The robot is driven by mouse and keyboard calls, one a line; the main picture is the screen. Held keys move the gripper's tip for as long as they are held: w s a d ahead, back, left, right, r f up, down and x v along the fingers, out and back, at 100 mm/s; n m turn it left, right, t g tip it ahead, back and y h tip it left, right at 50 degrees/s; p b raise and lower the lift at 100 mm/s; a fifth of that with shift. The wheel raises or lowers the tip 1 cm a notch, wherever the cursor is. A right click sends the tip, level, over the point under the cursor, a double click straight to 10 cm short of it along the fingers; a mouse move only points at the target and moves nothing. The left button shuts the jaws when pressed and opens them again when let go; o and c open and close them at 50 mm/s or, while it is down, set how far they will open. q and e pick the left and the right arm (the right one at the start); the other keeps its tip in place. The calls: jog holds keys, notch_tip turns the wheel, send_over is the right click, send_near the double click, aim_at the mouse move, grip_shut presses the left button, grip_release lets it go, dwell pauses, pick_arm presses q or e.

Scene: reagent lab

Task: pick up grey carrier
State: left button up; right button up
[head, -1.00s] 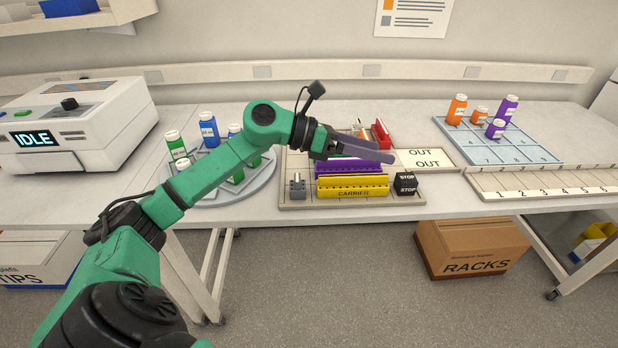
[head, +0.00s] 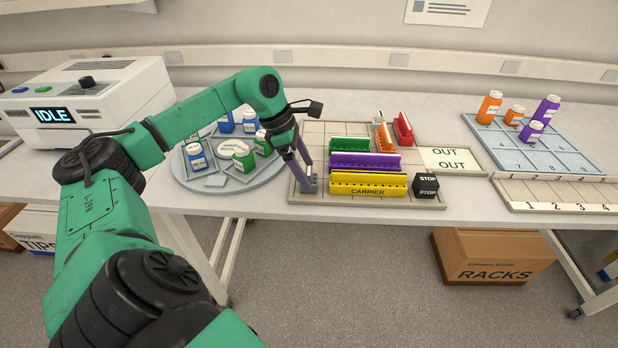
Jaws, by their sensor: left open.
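My left gripper (head: 305,176) points down at the left front corner of the tan gridded board (head: 318,129). To the right on the board lie a yellow carrier (head: 368,184), a purple carrier (head: 365,161) and a green carrier (head: 349,144). My right gripper is not in view.
A black STOP block (head: 427,186) stands at the board's front right, beside the OUT mat (head: 449,160). A red carrier (head: 403,129) is at the back. A round bottle tray (head: 215,181) is close on the left, below my arm. A blue-grey rack (head: 550,150) is at the right.

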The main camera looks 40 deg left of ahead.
pick_arm(q)
jog(key=shift+w+d+f, duration=0.1)
jog(key=shift+d+f, duration=0.2)
jog(key=shift+f, duration=0.35)
jog(key=shift+w+f, duration=0.2)
jog(key=shift+f, duration=0.3)
grip_shut()
jog(key=shift+r, duration=0.1)
